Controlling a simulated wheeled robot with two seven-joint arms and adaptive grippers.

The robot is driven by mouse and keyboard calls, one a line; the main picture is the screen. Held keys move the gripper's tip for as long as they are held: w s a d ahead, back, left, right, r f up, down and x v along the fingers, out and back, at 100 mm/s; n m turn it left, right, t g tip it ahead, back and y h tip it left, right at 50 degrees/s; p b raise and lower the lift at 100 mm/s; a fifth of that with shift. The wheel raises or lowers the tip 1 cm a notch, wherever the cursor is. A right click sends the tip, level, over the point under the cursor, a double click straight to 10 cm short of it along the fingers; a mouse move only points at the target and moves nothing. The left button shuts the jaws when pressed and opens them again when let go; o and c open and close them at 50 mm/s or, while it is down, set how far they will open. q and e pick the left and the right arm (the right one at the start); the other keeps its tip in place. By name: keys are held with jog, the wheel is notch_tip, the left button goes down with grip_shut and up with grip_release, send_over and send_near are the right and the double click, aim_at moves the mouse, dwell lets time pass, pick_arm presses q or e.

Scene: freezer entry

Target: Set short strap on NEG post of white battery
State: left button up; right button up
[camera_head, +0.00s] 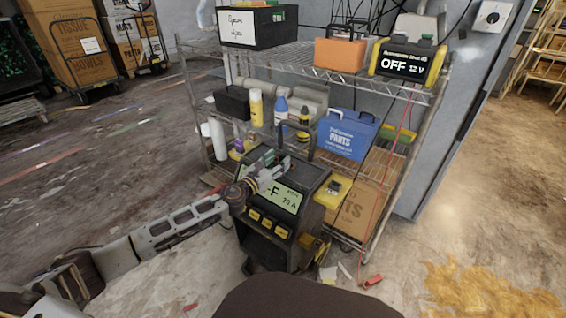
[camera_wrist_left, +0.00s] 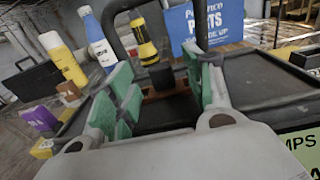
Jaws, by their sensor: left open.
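My left gripper (camera_head: 283,168) is over the top of a black wheeled charger unit (camera_head: 312,198) with a lit display. In the left wrist view its green-padded fingers (camera_wrist_left: 163,98) are apart. Between and beyond them is a dark recessed tray (camera_wrist_left: 150,118) with a small brown block (camera_wrist_left: 172,108) in it; I cannot tell what the block is or whether it is the short strap. No white battery or NEG post can be made out for sure. My right gripper is not in view.
A wire shelf (camera_head: 300,62) behind holds bottles, a blue parts box (camera_head: 345,135), an orange case (camera_head: 340,52) and a yellow-black meter (camera_head: 408,62) reading OFF. A yellow device (camera_head: 332,192) hangs at the charger's right. A red clamp (camera_head: 372,281) lies on the floor. Open floor is left.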

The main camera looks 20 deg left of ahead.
aim_at(281, 156)
pick_arm(q)
jog(key=shift+b+x, duration=0.55)
jog(key=shift+x, duration=1.5)
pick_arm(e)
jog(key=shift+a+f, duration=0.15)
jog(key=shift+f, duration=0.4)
pick_arm(q)
jog(key=shift+a, duration=0.1)
grip_shut()
jog(key=shift+r, duration=0.15)
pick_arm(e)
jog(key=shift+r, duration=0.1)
pick_arm(q)
jog(key=shift+r+p, duration=0.95)
jog(key=shift+r, duration=0.25)
notch_tip(281, 156, up, 6)
jog(key=p, duration=0.3)
jog(key=shift+p, duration=0.3)
jog(key=shift+r+p, duration=0.45)
jog(key=shift+r, duration=0.3)
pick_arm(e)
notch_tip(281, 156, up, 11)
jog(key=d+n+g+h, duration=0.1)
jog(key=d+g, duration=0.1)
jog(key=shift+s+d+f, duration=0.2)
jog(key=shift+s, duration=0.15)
